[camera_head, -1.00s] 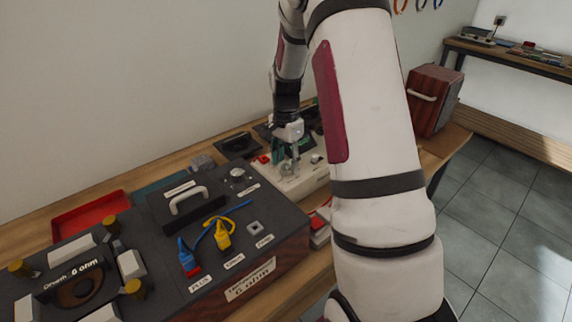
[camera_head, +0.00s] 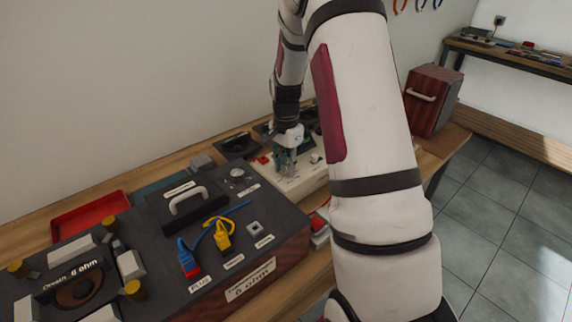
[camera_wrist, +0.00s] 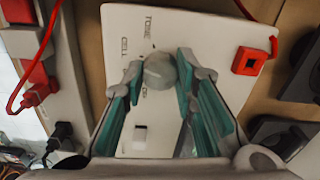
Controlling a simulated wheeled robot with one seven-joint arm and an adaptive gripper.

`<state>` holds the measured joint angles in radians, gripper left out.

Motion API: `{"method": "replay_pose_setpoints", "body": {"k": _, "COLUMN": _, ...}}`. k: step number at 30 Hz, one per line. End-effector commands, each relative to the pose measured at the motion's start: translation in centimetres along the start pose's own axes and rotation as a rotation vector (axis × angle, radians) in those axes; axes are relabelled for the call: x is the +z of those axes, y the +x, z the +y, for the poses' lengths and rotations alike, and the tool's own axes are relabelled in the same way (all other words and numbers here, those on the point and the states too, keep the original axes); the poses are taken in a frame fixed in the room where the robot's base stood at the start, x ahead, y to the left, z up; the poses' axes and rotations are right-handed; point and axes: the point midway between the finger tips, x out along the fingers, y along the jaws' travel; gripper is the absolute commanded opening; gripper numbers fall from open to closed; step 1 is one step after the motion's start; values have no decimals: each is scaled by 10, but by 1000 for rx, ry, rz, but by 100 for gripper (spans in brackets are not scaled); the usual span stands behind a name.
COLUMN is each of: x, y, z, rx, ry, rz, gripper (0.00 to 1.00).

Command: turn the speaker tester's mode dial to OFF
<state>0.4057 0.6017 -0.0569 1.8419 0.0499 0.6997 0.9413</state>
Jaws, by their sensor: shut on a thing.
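The speaker tester (camera_head: 305,184) is a cream box on the workbench, behind the dark case; its pale panel (camera_wrist: 215,35) fills the middle of the wrist view. The mode dial (camera_wrist: 160,70) is a round grey knob on this panel, with the words TONE and CELL printed beside it. A third label near the dial is partly hidden and hard to read. My gripper (camera_wrist: 161,76) has its teal fingers on either side of the dial and is shut on it. In the head view my gripper (camera_head: 285,163) reaches down onto the tester. The dial's pointer is not clear.
A dark case (camera_head: 150,225) with a handle and blue and yellow plugs stands in front of the tester. A red socket (camera_wrist: 250,61) with a wire sits on the panel's right. A power strip (camera_wrist: 60,100) lies at left. A red tray (camera_head: 88,215) is at far left.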

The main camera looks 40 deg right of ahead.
Motion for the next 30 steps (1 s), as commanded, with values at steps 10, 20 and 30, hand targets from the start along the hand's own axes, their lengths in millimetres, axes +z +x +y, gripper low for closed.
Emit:
{"method": "replay_pose_setpoints", "body": {"k": 10, "x": 0, "y": -1, "z": 0, "rx": -1, "ry": -177, "rz": 0, "gripper": 0}}
{"method": "replay_pose_setpoints", "body": {"k": 20, "x": 0, "y": -1, "z": -1, "rx": -2, "ry": -484, "rz": 1, "gripper": 0}}
{"method": "replay_pose_setpoints", "body": {"k": 30, "x": 0, "y": -1, "z": -1, "rx": -2, "ry": -807, "rz": 2, "gripper": 0}}
